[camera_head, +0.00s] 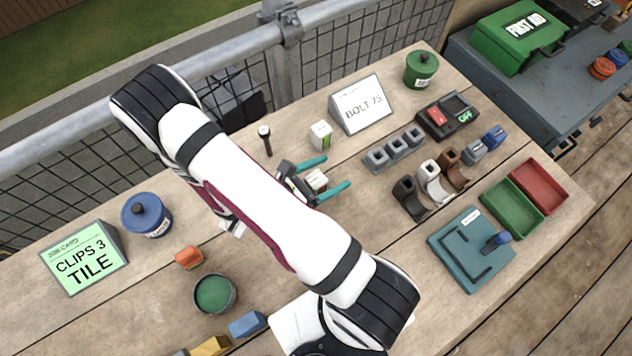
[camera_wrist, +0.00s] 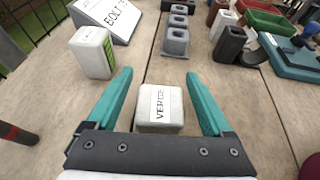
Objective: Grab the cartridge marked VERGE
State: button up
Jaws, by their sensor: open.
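The cartridge marked VERGE (camera_wrist: 159,108) is a small white box with a black-lettered label. In the wrist view it stands on the table between the two teal fingers of my gripper (camera_wrist: 160,95). The fingers are open, with a visible gap on each side of the box. In the head view the cartridge (camera_head: 317,180) shows between the teal fingers of my gripper (camera_head: 330,180), partly hidden by them. A second white cartridge (camera_head: 320,134) with a green patch stands apart, behind the gripper; it also shows at the upper left of the wrist view (camera_wrist: 92,53).
A BOLT 15 sign (camera_head: 361,104) stands behind. Grey sockets (camera_head: 395,148) and several curved clips (camera_head: 432,180) lie to the right. A dark upright tool (camera_head: 265,139) stands left of the second cartridge. A teal fixture (camera_head: 470,250) and green tray (camera_head: 513,210) are farther right.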

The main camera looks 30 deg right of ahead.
grip_shut()
dwell(0.3)
